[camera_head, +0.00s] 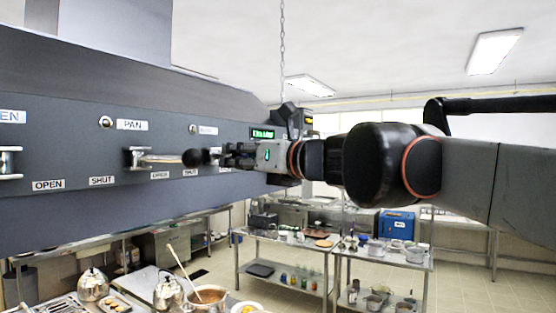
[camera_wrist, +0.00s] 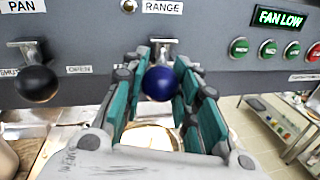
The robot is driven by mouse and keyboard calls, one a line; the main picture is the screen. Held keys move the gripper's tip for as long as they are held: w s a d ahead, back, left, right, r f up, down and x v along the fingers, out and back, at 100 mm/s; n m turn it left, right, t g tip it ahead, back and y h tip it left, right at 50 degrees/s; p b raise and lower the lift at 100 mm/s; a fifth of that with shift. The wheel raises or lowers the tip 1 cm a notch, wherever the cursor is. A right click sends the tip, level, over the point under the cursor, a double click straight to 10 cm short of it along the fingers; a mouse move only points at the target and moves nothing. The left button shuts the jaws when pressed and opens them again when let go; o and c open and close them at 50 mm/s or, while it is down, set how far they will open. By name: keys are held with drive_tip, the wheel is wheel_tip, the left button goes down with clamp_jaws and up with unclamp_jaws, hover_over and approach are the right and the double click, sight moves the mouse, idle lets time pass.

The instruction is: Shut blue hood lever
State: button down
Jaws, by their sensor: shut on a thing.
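The blue hood lever (camera_wrist: 158,83) ends in a round dark-blue knob on the grey hood panel, under the RANGE label (camera_wrist: 163,7). In the wrist view my gripper (camera_wrist: 160,76) has its teal-padded fingers on both sides of the knob, shut on it.
A black-knobbed lever (camera_wrist: 37,83) under the PAN label is close left of my gripper. Green and red buttons (camera_wrist: 268,48) and a FAN LOW display (camera_wrist: 281,18) are to the right. Pots (camera_head: 207,297) stand below the hood. A chain (camera_head: 282,50) hangs above.

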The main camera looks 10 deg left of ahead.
drive_tip(key=shift+s+a, duration=0.9)
drive_tip(key=shift+s, duration=0.3)
drive_tip(key=c, duration=1.5)
unclamp_jaws()
drive_tip(key=shift+o, duration=1.4)
drive_tip(key=shift+s+a, duration=0.1)
drive_tip(key=shift+s, duration=0.1)
drive_tip(key=shift+f, duration=0.1)
